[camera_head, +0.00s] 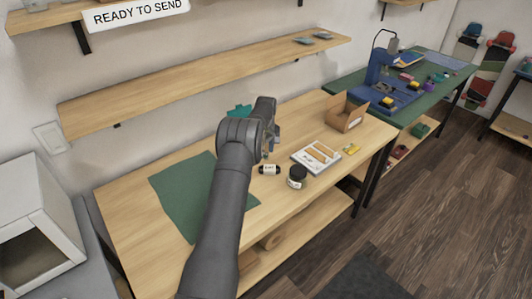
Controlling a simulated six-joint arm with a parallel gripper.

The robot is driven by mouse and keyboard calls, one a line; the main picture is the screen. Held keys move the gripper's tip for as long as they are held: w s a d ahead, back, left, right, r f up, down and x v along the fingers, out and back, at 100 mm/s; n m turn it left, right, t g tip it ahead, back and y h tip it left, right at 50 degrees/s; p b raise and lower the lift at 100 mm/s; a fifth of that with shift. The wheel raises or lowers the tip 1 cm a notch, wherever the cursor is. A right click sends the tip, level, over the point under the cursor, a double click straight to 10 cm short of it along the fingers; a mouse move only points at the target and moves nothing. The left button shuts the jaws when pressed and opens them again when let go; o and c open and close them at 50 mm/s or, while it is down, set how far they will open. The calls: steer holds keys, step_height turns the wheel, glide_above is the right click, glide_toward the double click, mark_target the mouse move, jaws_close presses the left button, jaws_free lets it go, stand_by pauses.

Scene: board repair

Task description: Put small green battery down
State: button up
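My gripper (272,141) is over the wooden workbench (130,215), right of the green mat (180,185). My own wrist hides much of it, and its fingers are too small to tell whether they are open or shut. I cannot clearly make out a small green battery; the space between the fingers is mostly hidden. A teal-green item (239,111) shows at the back of the bench behind my wrist, partly covered by it, and it appears apart from the gripper.
A small black-and-white cylinder (269,170) lies near a dark-lidded jar (297,177). A white box with an orange picture (316,156), a yellow item (351,148) and an open cardboard box (346,116) stand right. A shelf (200,85) hangs above. The bench's left end is clear.

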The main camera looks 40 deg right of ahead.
mark_target(266, 154)
step_height(266, 154, up, 11)
steer(key=shift+f, duration=0.2)
stand_by(0.3)
steer(key=shift+f, duration=4.25)
